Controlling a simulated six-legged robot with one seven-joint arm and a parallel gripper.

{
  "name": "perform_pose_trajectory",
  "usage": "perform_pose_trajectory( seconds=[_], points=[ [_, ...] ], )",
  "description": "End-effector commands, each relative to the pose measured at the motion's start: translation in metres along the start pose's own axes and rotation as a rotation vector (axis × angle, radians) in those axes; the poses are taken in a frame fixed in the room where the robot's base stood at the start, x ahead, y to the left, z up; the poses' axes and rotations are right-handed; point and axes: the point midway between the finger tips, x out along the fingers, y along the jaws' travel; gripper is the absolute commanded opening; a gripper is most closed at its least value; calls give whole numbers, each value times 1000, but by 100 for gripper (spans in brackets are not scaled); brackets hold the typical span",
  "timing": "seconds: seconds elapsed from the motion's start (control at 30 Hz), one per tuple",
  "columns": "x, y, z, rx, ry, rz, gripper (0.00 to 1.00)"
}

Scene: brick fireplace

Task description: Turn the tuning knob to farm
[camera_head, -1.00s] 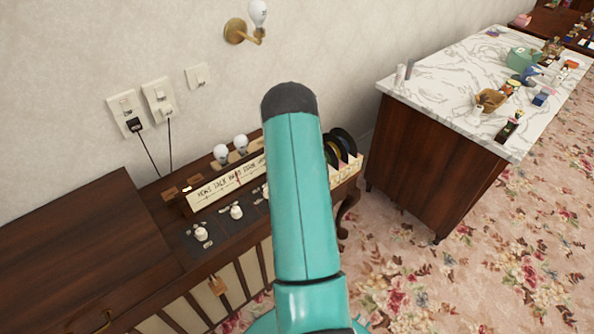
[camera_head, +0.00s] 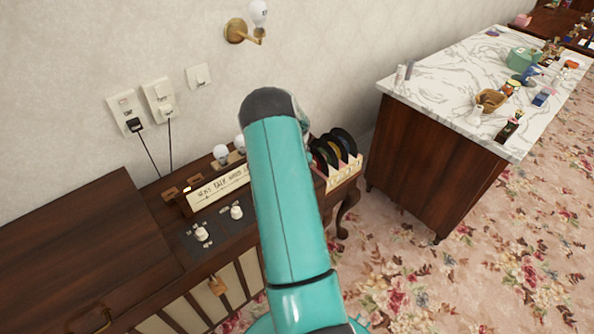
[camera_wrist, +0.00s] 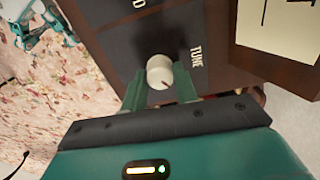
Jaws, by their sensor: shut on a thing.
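The tuning knob (camera_wrist: 159,72) is a small cream knob beside the printed word TUNE, in the wrist view. My gripper (camera_wrist: 160,84) has its two green fingers on either side of the knob and is shut on it. A dark pointer line shows on the knob's face. In the head view, the radio's cream dial strip (camera_head: 216,189) shows the words NEWS and TALK at its left. My teal arm covers the rest of the strip, the tuning knob and my gripper.
Two other cream knobs, one (camera_head: 202,233) and another (camera_head: 236,212), sit on the radio's dark panel. Small bulbs (camera_head: 221,153) stand behind the strip. A rack of records (camera_head: 340,160) is to the right. A marble-topped cabinet (camera_head: 440,85) stands beyond a floor gap.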

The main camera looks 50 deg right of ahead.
Motion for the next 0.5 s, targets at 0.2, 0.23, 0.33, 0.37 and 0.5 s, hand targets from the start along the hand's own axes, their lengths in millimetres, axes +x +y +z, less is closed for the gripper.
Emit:
perform_pose_trajectory(
  seconds=[0.2,0.23,0.33,0.37,0.5],
  points=[
    [0,-1,0,73,1,-1,6],
    [0,-1,0,79,1,-1,6],
    [0,-1,0,91,1,-2,6],
    [0,-1,0,93,1,-2,6],
    [0,0,0,96,1,-2,6]
  ],
)
